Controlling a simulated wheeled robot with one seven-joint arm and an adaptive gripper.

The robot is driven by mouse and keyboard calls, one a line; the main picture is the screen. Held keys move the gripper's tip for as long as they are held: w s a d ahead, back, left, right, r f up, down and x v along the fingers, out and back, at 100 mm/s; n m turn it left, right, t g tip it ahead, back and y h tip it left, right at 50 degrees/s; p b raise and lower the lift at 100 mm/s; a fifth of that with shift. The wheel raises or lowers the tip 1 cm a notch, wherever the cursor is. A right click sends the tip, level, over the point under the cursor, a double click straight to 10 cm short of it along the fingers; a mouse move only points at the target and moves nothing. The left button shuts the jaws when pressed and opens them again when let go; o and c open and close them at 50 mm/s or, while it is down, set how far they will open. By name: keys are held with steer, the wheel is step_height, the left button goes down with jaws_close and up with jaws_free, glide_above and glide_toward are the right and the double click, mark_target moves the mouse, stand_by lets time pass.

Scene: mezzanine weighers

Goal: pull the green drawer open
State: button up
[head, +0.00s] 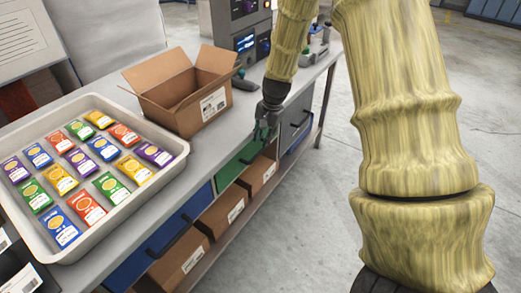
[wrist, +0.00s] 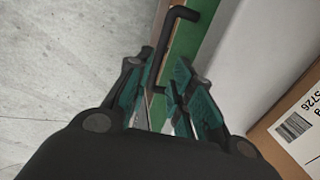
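The green drawer (head: 232,170) is in the row under the workbench's front edge, between a blue drawer and a grey one. It looks closed. In the wrist view its green front (wrist: 186,42) runs beside the pale bench edge, with a black bar handle (wrist: 162,45) standing out from it. My gripper (head: 265,134) is at the drawer's front, pointing down. In the wrist view my gripper (wrist: 163,68) has its two teal fingers apart, one on each side of the handle bar. Gaps show, and I cannot tell whether either finger touches the bar.
A blue drawer (head: 160,238) is nearer and a grey drawer (head: 295,118) farther along. Cardboard boxes (head: 222,210) stand on a shelf below. On the bench are a tray (head: 172,165) of coloured packets and an open cardboard box (head: 205,117). The floor in front (head: 310,220) is clear.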

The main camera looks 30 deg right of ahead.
mark_target(259, 152)
steer(key=shift+w+a+f+p, duration=0.1)
steer(key=shift+w+f, duration=0.15)
steer(key=shift+f, duration=1)
steer(key=shift+w+a+f+p, duration=0.1)
steer(key=shift+w+f, duration=0.15)
steer(key=shift+f, duration=1.05)
steer(key=shift+w+a+f+p, duration=0.1)
steer(key=shift+w+f, duration=0.15)
steer(key=shift+f, duration=1)
jaws_close()
